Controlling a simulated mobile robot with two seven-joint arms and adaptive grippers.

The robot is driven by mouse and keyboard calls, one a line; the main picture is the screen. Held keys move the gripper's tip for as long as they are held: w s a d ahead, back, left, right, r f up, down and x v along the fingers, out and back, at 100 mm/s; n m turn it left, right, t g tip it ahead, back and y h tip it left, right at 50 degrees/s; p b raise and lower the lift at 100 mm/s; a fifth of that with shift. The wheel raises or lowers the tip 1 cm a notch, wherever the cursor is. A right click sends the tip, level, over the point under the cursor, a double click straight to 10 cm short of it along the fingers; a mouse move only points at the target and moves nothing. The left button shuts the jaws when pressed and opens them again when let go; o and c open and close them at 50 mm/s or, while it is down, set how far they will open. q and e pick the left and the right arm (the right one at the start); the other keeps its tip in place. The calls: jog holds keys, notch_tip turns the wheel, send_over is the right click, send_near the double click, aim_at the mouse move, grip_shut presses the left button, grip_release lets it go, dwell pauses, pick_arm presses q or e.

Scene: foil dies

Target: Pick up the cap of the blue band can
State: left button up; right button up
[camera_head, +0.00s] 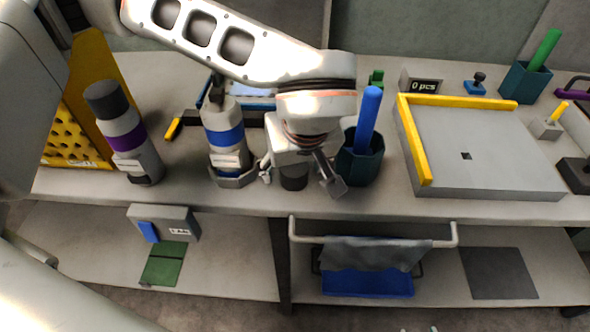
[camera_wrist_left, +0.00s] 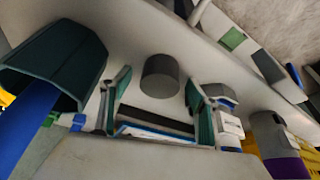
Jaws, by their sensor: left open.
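The blue band can (camera_head: 225,137) stands upright in a grey holder left of my left gripper, with a bare, narrow top. A dark grey cylindrical cap (camera_head: 294,180) stands on the bench apart from the can, below my left gripper (camera_head: 299,177). The gripper's body hides part of the cap in the head view. In the left wrist view the cap (camera_wrist_left: 160,76) shows between the two spread green-padded fingers (camera_wrist_left: 157,92), with gaps on both sides. My left gripper is open and holds nothing. My right gripper is not in view.
A dark green cup (camera_head: 360,163) with a blue stick stands close right of the gripper. A purple band can (camera_head: 126,138) with a dark cap stands left, beside a yellow perforated rack (camera_head: 88,100). A grey tray with yellow edges (camera_head: 415,140) lies at right. The bench's front edge is near.

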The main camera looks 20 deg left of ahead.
pick_arm(q)
jog(key=c, duration=0.9)
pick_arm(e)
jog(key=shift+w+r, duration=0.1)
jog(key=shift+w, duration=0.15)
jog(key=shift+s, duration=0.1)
